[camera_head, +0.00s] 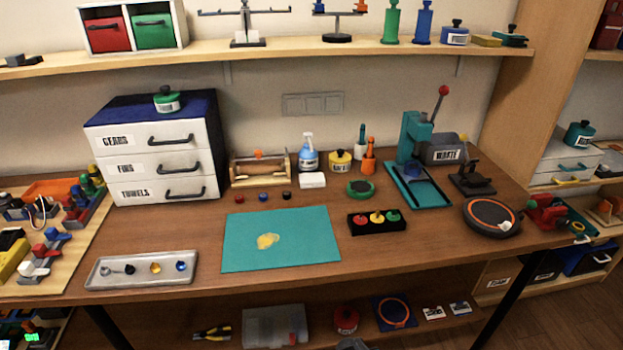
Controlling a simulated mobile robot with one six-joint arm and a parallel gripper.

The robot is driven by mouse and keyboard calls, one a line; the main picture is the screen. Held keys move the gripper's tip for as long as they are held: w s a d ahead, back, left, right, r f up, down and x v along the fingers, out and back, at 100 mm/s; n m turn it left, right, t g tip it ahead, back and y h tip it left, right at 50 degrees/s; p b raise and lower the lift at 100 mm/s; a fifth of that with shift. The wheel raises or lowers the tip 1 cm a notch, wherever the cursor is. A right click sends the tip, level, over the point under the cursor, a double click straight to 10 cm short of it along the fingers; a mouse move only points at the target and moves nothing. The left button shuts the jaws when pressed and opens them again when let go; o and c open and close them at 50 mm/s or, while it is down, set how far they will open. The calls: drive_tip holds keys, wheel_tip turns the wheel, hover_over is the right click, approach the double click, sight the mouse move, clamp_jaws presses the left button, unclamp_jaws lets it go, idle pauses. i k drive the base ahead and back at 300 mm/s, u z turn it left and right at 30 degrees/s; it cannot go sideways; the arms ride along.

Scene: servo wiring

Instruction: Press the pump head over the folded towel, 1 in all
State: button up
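A blue pump bottle (309,160) stands upright at the back middle of the wooden table. Its pale pump head (308,138) is on top. A small white folded towel (312,180) lies flat on the table just in front of the bottle; it appears to be under the nozzle side, but I cannot tell whether the nozzle is directly above it.
A teal mat (238,234) with a yellow spill (267,241) lies in front. A wooden-framed device (260,168) is left of the bottle, a yellow jar (340,162) right, a green round object (361,188) front right. A drawer cabinet (153,150) and shelf (270,50) flank the area.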

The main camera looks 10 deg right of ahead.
sight(308, 135)
drive_tip(key=z, duration=0.25)
drive_tip(key=k, duration=0.55)
drive_tip(key=u, duration=1.6)
drive_tip(key=i, duration=1.35)
drive_tip(key=u, duration=0.05)
